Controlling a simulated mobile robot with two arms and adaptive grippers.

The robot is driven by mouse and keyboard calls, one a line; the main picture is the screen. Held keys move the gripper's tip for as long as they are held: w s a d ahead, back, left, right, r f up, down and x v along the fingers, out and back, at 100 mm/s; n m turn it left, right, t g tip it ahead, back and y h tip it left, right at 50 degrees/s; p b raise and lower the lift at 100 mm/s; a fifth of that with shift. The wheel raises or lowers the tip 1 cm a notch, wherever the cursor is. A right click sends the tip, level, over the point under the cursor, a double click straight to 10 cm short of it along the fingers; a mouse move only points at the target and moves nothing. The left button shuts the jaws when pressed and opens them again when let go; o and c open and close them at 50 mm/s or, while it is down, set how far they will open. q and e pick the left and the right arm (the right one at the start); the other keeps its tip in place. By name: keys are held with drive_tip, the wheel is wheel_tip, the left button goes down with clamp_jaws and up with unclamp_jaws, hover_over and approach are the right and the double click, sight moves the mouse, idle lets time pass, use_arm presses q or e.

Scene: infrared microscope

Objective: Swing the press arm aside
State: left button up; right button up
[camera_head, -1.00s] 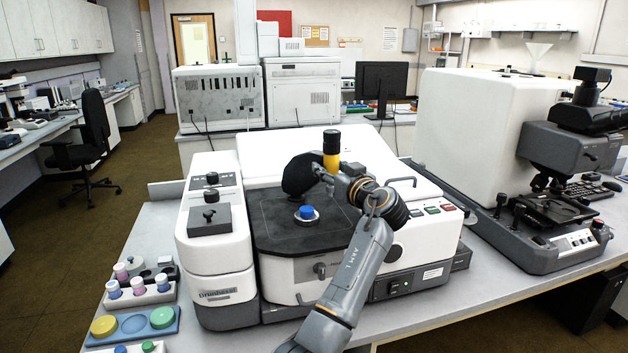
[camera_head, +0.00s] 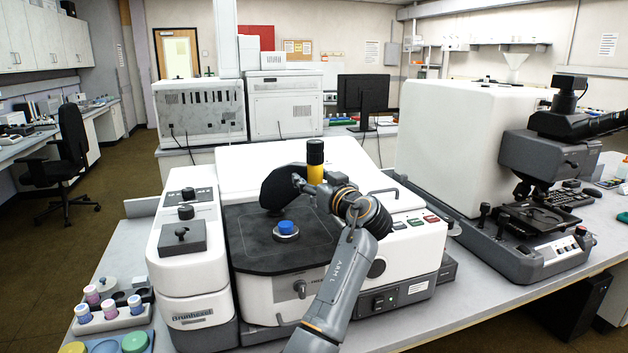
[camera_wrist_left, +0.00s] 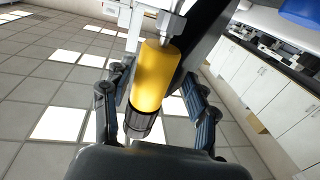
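The press arm is a dark, wide arm (camera_head: 284,187) over the black stage (camera_head: 262,250) of the white instrument. Its upright handle is a yellow cylinder with a black end (camera_head: 315,161). The handle also shows in the left wrist view (camera_wrist_left: 157,78), between the fingers, with its ribbed black end towards the palm. My left gripper (camera_wrist_left: 154,78) has one finger on each side of the handle, bent in close, and seems shut on it. Finger contact is hard to make out. A blue-topped knob (camera_head: 286,228) stands on the stage in front of the arm. My right gripper is not in view.
A lidded grey block with a black knob (camera_head: 184,238) stands left of the stage. Trays of small jars (camera_head: 112,318) lie at the lower left. A large white microscope unit (camera_head: 460,135) fills the right. Bare bench (camera_head: 480,308) shows at the front right.

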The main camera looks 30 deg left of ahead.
use_arm(q)
drive_tip(key=shift+d, duration=0.1)
drive_tip(key=v, duration=1.2)
drive_tip(key=shift+a, duration=0.3)
drive_tip(key=c, duration=0.5)
drive_tip(key=a+m+p, duration=0.1)
drive_tip(key=m, duration=0.1)
drive_tip(key=a+m+p, duration=0.2)
drive_tip(key=m, duration=0.1)
drive_tip(key=a+m+t+p, duration=0.1)
drive_tip(key=a+m, duration=0.1)
drive_tip(key=shift+s+a+p, duration=0.1)
drive_tip(key=shift+s+p, duration=0.25)
drive_tip(key=shift+s, duration=0.05)
clamp_jaws()
drive_tip(key=s+a+m+t+h+p, duration=0.25)
drive_tip(key=a+m+t+p, duration=0.2)
drive_tip(key=m, duration=0.85)
drive_tip(key=s+d+f+m+t+h+p, duration=0.15)
drive_tip(key=s+m+h+p, duration=0.3)
drive_tip(key=m, duration=0.75)
drive_tip(key=s+d+m+h+p, duration=0.25)
drive_tip(key=m+h+p, duration=0.2)
drive_tip(key=m, duration=0.85)
drive_tip(key=w+a+p, duration=0.2)
drive_tip(key=w+a, duration=0.1)
drive_tip(key=w, duration=1)
drive_tip(key=shift+w+f, duration=0.25)
drive_tip(key=shift+f, duration=0.05)
